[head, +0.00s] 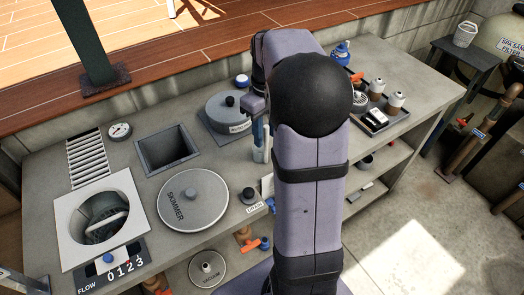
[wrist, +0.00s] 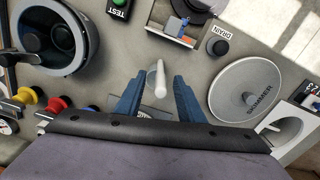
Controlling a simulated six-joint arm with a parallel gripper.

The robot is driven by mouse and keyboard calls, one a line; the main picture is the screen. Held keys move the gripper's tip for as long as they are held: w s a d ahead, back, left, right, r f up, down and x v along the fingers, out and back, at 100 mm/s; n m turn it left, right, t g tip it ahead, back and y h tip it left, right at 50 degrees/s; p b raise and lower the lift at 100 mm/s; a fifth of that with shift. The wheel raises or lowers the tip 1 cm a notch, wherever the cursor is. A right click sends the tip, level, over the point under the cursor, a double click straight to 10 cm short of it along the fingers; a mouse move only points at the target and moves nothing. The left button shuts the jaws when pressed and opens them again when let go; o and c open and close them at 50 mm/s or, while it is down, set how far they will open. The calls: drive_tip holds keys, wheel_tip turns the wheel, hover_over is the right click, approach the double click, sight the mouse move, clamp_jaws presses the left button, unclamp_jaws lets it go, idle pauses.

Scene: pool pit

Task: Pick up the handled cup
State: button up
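A pale, narrow upright piece (wrist: 160,80), which looks like the handled cup, stands between the two blue fingers of my gripper (wrist: 157,90) in the wrist view. Its end faces the camera, and a greyer part shows beside it. I cannot make out its full shape. The fingers are spread, with a gap on each side of the piece. In the head view a whitish upright thing (head: 261,145) shows just left of my arm, partly hidden. My gripper (head: 258,125) is just above it there, mostly hidden behind my arm.
The skimmer lid (head: 193,200) lies left of my gripper, with a square opening (head: 167,150) and a grey round-lidded pot (head: 231,112) behind. A tray of small jars (head: 380,105) stands at right. A small black knob (head: 249,196) is near the counter's front edge.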

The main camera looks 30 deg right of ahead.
sight(266, 161)
drive_tip(key=shift+f+p, duration=0.35)
drive_tip(key=shift+f, duration=1.5)
drive_tip(key=shift+s, duration=0.1)
clamp_jaws()
drive_tip(key=shift+r, duration=0.1)
wheel_tip(266, 161, up, 10)
drive_tip(key=shift+b, duration=0.65)
